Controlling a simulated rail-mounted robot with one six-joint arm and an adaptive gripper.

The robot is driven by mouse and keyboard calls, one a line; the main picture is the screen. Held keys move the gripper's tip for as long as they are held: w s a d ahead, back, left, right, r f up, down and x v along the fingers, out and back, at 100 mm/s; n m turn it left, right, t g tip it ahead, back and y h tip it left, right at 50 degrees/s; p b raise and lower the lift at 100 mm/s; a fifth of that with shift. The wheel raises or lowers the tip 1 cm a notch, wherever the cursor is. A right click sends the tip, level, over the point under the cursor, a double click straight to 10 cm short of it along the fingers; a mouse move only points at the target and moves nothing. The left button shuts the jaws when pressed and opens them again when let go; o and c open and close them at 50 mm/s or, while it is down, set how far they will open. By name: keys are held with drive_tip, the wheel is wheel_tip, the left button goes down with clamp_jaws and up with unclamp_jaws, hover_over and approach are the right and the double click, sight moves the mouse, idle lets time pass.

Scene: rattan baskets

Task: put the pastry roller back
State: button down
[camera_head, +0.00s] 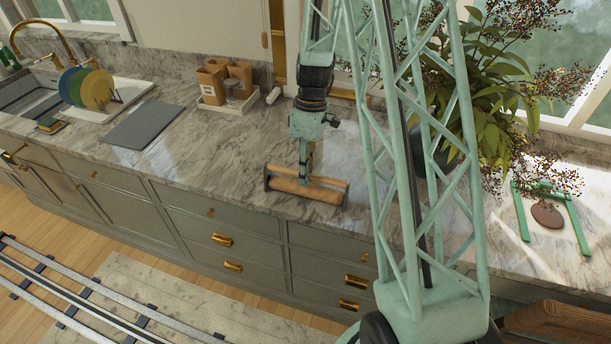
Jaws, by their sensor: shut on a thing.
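The pastry roller (310,190) is a wooden cylinder with dark end brackets and a thin bar along its top. It is at the front edge of the marble counter, in the middle of the view. My gripper (304,176) points straight down and is shut on the roller's top bar. The fingertips are small and partly hidden against the bar. I cannot tell whether the roller rests on the counter or hangs just above it.
A white tray (249,99) with brown boxes stands behind on the counter (190,140). A grey mat (143,124) and a rack of coloured plates (85,88) are at left. A potted plant (480,130) and a green frame (577,222) with a brown object are at right.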

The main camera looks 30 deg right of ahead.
drive_tip(key=shift+f+b, duration=0.35)
drive_tip(key=shift+b, duration=0.05)
drive_tip(key=c, duration=2.6)
unclamp_jaws()
drive_tip(key=shift+r+p, duration=0.3)
drive_tip(key=shift+p, duration=0.05)
drive_tip(key=shift+r, duration=0.15)
wheel_tip(320, 180, up, 12)
drive_tip(key=w+d, duration=0.1)
drive_tip(key=d, duration=0.1)
drive_tip(key=shift+w+f, duration=0.2)
drive_tip(key=shift+w, duration=0.05)
drive_tip(key=shift+a+r, duration=0.1)
drive_tip(key=shift+a, duration=0.05)
